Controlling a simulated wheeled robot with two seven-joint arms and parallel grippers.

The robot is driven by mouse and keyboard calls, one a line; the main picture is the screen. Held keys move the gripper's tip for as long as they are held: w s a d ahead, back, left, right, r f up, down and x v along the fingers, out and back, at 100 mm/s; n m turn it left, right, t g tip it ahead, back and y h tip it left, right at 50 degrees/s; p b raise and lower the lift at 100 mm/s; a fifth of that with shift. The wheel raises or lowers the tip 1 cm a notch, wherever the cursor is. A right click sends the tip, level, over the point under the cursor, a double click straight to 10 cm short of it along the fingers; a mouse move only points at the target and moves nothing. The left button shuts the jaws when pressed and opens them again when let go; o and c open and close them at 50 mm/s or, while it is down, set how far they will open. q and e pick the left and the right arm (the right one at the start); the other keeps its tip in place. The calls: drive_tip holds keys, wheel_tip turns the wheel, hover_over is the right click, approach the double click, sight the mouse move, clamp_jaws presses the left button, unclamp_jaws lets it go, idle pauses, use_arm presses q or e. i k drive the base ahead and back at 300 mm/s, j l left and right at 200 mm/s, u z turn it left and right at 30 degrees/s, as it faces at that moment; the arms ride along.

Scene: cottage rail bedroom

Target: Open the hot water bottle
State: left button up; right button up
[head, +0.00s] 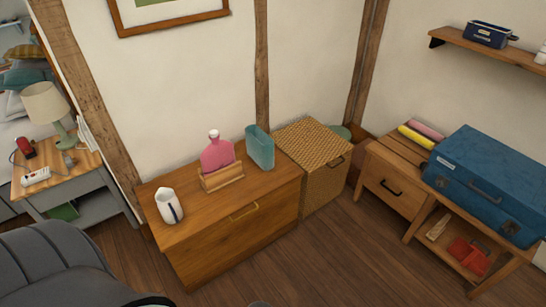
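A pink hot water bottle (217,153) stands upright in a slotted wooden holder (222,177) on top of a wooden cabinet (203,229). Its neck points up and a pale stopper (213,134) sits on top, so it looks closed. The holder hides the lower part of the bottle. Neither of my grippers shows in the head view.
On the cabinet, a white jug (168,206) stands left of the bottle and a teal upright object (260,148) stands to its right. A wicker hamper (327,182) adjoins the cabinet. A bench (391,198) bears a blue suitcase (490,182). Floor (330,250) in front is clear.

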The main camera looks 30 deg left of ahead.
sight(220, 154)
drive_tip(key=j+z, duration=0.15)
drive_tip(key=j, duration=0.25)
drive_tip(key=k+j+z, duration=0.2)
drive_tip(key=j, duration=0.15)
drive_tip(key=j+z, duration=0.15)
drive_tip(key=j, duration=0.25)
drive_tip(key=k+j+z, duration=0.2)
drive_tip(key=j, duration=0.15)
drive_tip(key=j+z, duration=0.15)
drive_tip(key=j, duration=0.2)
